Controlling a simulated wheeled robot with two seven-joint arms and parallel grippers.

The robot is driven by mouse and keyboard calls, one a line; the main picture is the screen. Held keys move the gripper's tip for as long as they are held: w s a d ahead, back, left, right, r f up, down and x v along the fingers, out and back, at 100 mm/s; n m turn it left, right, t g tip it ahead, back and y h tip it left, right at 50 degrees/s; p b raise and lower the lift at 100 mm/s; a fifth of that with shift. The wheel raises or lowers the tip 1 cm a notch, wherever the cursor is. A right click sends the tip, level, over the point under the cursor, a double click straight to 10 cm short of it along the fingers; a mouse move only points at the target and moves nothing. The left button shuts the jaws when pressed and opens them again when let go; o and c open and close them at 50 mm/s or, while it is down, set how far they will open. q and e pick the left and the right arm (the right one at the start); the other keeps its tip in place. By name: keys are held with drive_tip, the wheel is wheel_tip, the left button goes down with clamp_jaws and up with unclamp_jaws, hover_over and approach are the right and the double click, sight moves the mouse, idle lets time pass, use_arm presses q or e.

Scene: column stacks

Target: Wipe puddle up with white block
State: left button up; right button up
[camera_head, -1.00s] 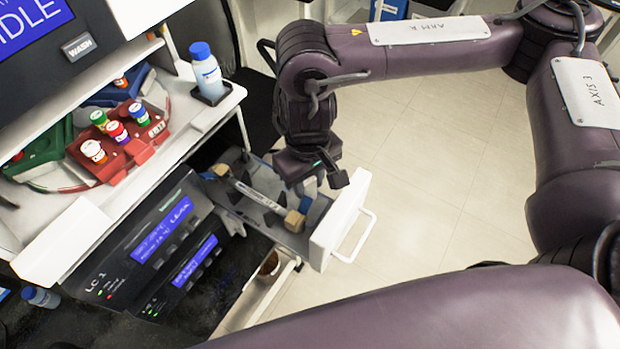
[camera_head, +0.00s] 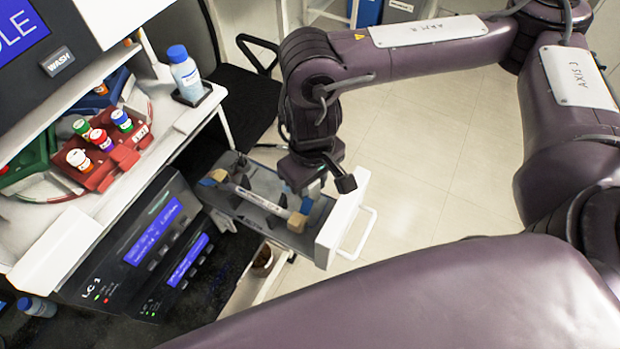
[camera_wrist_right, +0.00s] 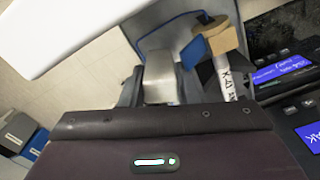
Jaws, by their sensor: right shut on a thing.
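My right gripper (camera_head: 314,188) reaches down into an open grey drawer (camera_head: 262,222), close behind its white front. In the right wrist view, a pale whitish block (camera_wrist_right: 159,74) sits between the fingers of my right gripper (camera_wrist_right: 158,88), which is shut on it. The block is hidden under the gripper in the head view. A labelled column (camera_head: 262,201) with tan end pieces lies in the drawer beside the gripper; it also shows in the right wrist view (camera_wrist_right: 228,80). I cannot make out the puddle. My left gripper is out of view.
The drawer's white front (camera_head: 343,217) has a loop handle. Left of it are instrument panels with blue screens (camera_head: 153,232). A shelf holds a red rack (camera_head: 105,165) of capped vials and a blue-capped bottle (camera_head: 186,75). Pale floor lies open to the right.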

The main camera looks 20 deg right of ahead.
drive_tip(key=shift+w+a, duration=0.6)
drive_tip(key=shift+w, duration=0.15)
drive_tip(key=shift+w+a+p, duration=0.3)
drive_tip(key=shift+w+a, duration=0.45)
drive_tip(key=shift+w, duration=0.2)
wheel_tip(320, 180, up, 9)
drive_tip(key=p, duration=0.8)
